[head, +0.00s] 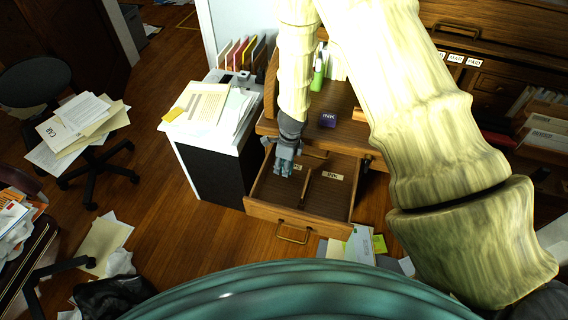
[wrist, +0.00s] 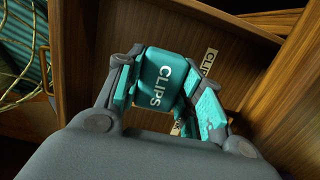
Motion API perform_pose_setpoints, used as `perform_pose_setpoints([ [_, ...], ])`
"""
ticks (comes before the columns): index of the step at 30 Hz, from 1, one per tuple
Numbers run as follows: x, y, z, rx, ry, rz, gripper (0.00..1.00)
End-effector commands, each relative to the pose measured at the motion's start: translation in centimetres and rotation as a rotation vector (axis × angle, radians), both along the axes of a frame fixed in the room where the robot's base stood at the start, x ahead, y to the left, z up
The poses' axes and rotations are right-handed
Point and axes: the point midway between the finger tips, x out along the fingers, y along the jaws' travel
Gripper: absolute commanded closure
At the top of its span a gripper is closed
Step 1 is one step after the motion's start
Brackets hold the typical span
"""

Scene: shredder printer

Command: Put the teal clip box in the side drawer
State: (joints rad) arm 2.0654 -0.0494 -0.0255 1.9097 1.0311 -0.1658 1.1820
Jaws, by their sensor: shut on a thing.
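The teal clip box (wrist: 157,80), marked CLIPS, is between the fingers of my gripper (wrist: 165,100) in the wrist view. My gripper is shut on it. In the head view my gripper (head: 286,166) points down over the left compartment of the open side drawer (head: 275,214); the box is hard to make out there. The drawer has a wooden divider and paper labels inside. In the wrist view a CLIPS label (wrist: 209,61) lies on the drawer floor beyond the box. I cannot tell whether the box touches the floor.
The drawer's divider (head: 307,188) and walls stand close around my gripper. The right compartment holds an INK label (head: 333,176) and looks otherwise empty. A purple INK box (head: 328,120) and a green bottle (head: 317,78) stand on the desk above. A paper-topped cabinet (head: 212,150) stands left.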

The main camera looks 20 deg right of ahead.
Motion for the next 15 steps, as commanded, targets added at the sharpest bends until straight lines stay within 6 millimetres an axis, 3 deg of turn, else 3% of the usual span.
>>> perform_pose_setpoints([
  [15, 0.0, 0.0, -4.1, 0.000, 0.000, 0.002, 0.87],
])
